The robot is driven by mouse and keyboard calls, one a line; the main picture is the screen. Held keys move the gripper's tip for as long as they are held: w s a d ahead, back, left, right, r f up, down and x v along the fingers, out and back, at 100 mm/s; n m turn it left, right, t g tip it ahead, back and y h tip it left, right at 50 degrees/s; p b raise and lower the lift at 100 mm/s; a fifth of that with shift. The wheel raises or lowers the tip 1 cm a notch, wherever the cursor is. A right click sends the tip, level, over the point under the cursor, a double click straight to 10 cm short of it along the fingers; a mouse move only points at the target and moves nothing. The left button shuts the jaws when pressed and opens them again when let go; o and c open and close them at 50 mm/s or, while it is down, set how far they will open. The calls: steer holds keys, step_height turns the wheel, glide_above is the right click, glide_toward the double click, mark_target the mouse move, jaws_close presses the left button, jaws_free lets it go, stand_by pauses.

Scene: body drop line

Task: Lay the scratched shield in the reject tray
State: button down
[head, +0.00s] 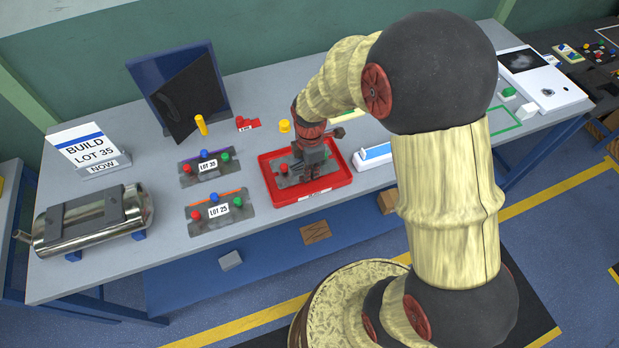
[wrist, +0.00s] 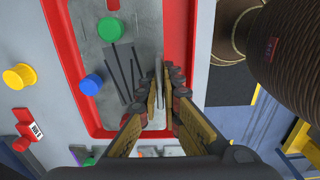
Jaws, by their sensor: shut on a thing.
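The scratched shield (wrist: 125,28) is a grey metal plate with red, green and blue knobs. Several dark scratch lines run across it in the wrist view. It lies within the rim of the red reject tray (wrist: 66,45), seeming flat; I cannot tell whether it touches the tray floor all over. The tray also shows in the head view (head: 335,185), with part of the shield (head: 287,181) in it. My gripper (wrist: 160,88) points down into the tray and is shut on a thin upright edge of the shield. In the head view my gripper (head: 308,168) hides much of the plate.
Left of the tray lie two similar plates, labelled LOT 35 (head: 187,176) and LOT 25 (head: 230,214). A yellow cap (head: 284,126) and a red block (head: 247,124) sit behind. A metal cylinder (head: 90,222) and a build-lot sign (head: 85,147) stand at the left.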

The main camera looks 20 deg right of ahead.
steer(key=shift+f, duration=1.5)
steer(key=c, duration=2)
jaws_free()
steer(key=shift+f, duration=0.1)
step_height(320, 180, up, 13)
steer(key=shift+s+f+p, duration=0.15)
steer(key=shift+p, duration=0.65)
steer(key=s+r+m+t, duration=0.1)
steer(key=s+r+m, duration=0.4)
steer(key=r+m, duration=0.1)
steer(key=s+r+m+t, duration=0.2)
steer(key=s+r+m, duration=0.4)
steer(key=r, duration=0.1)
steer(key=s+r+m+t, duration=0.2)
steer(key=s+r+m, duration=0.4)
steer(key=shift+r, duration=0.35)
